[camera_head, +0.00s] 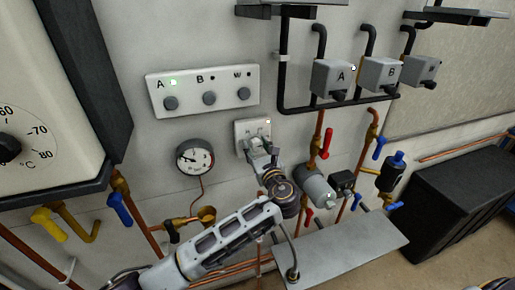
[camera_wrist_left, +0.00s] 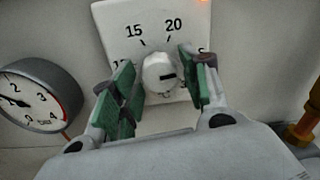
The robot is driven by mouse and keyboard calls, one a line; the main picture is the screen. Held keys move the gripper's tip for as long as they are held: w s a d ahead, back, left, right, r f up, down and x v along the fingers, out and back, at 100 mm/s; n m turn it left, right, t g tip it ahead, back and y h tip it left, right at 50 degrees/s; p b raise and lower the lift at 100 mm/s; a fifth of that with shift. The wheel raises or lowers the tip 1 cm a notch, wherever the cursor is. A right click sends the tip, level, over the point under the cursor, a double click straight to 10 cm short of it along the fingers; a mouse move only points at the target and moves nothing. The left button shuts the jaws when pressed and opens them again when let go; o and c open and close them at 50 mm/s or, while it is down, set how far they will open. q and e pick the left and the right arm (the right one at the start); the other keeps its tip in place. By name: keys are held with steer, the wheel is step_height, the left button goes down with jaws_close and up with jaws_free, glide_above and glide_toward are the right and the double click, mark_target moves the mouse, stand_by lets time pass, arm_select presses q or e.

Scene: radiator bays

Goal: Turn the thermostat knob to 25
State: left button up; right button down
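The thermostat is a white square plate (camera_head: 243,127) on the wall; my left gripper (camera_head: 252,146) covers its lower part in the head view. In the left wrist view its plate (camera_wrist_left: 112,22) shows 15 and 20 above the round white knob (camera_wrist_left: 157,66). The numbers at both sides are partly hidden by the fingers. A short dark mark on the knob lies nearly level, right of its centre. My left gripper's green-padded fingers (camera_wrist_left: 160,75) stand apart on either side of the knob, with a visible gap at each side.
A pressure gauge (camera_head: 195,158) hangs left of the thermostat, with a button panel (camera_head: 203,89) above it. A red valve lever (camera_head: 327,143), copper pipes and a grey cylinder (camera_head: 316,187) are close to the right. A grey shelf (camera_head: 350,247) juts out below.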

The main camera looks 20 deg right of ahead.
arm_select(q)
steer(key=shift+o, duration=0.3)
steer(key=shift+r, duration=0.1)
steer(key=s, duration=1.2)
steer(key=shift+d, duration=0.1)
